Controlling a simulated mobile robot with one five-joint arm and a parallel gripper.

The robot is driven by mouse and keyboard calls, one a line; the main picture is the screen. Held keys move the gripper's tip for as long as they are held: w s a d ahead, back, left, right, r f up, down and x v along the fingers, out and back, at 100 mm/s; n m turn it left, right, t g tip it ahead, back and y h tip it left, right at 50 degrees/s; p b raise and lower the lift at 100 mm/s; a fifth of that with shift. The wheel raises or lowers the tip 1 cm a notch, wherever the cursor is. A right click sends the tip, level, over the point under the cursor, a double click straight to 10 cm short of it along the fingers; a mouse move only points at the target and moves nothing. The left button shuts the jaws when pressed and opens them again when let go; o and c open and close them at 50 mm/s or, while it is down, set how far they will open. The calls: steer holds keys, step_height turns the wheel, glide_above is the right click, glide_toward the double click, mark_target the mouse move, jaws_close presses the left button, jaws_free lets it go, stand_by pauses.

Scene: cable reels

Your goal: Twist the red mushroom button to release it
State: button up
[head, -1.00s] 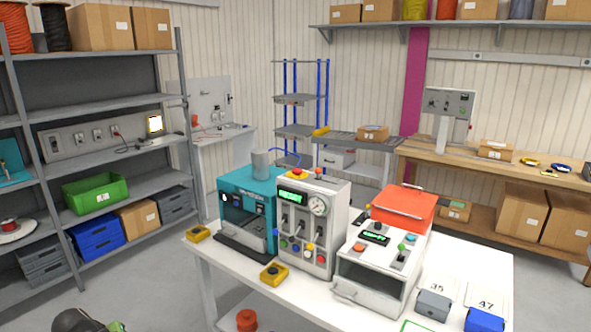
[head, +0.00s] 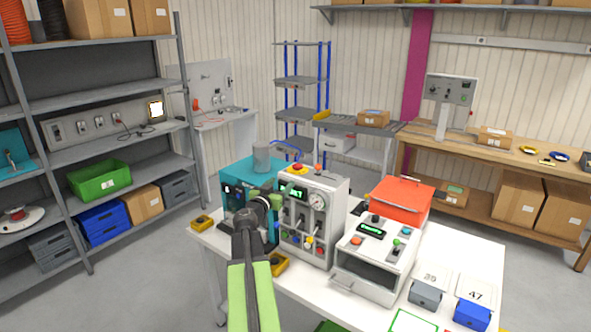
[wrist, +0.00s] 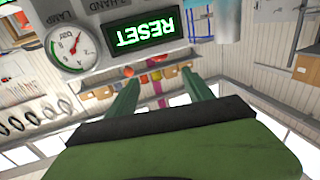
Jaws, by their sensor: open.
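The red mushroom button (head: 298,168) sits on a yellow base on top of the white panel machine (head: 325,192), above its green-lit display. Whether it is pressed in cannot be told at this size. My gripper (head: 270,199) is in front of the teal machine, left of and lower than the button, apart from it. The wrist view is upside down; my gripper (wrist: 162,94) is open there with nothing between its fingers. That view shows the machine's RESET display (wrist: 142,27) and round gauge (wrist: 71,47). Small red shapes lie just below the display; I cannot tell whether one is the button.
The teal machine (head: 236,177) with a grey cylinder on top stands left of the panel machine. A white oven-like machine (head: 372,262) and a red-orange case (head: 402,207) stand to its right. Yellow boxes sit near the table's edge. Open floor lies to the left.

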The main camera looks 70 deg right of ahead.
mark_target(296, 168)
steer(key=d, duration=1.4)
steer(key=shift+s+d, duration=0.15)
steer(key=shift+d, duration=0.1)
steer(key=shift+c, duration=0.3)
